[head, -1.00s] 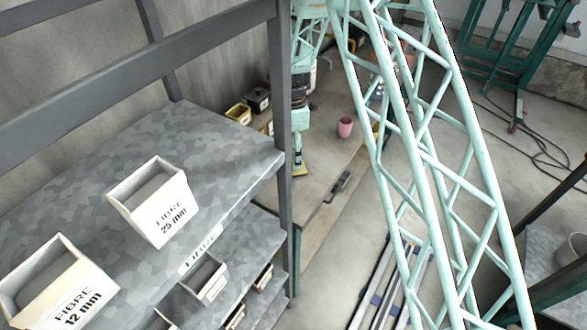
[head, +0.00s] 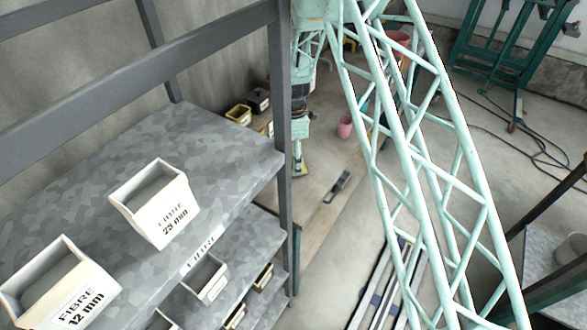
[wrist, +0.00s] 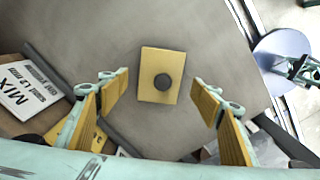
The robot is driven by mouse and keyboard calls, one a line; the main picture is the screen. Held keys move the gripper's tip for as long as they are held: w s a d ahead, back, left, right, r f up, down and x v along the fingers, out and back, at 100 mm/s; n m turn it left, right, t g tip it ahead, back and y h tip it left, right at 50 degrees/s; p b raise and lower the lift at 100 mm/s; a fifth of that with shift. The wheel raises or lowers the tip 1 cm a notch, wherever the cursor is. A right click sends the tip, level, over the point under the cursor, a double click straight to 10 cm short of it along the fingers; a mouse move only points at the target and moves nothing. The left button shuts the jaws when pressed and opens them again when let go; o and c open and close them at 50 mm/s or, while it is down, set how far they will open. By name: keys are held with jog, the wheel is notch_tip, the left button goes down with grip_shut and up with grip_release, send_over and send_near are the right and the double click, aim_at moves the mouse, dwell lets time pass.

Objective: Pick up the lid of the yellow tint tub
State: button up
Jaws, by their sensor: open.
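The height gap cannot be judged. In the head view my gripper (head: 299,168) hangs over the bench beside the shelf post. A yellow tub (head: 238,114) stands at the back of the bench and looks open on top.
A dark tub (head: 258,99) stands beside the yellow one. A pink cup (head: 344,127) and a dark tool (head: 337,186) are on the bench (head: 318,215). A grey shelf post (head: 284,140) is close left of my gripper. A MIX label (wrist: 28,85) lies left in the wrist view.

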jog(key=shift+f, duration=1.45)
jog(key=c, duration=1)
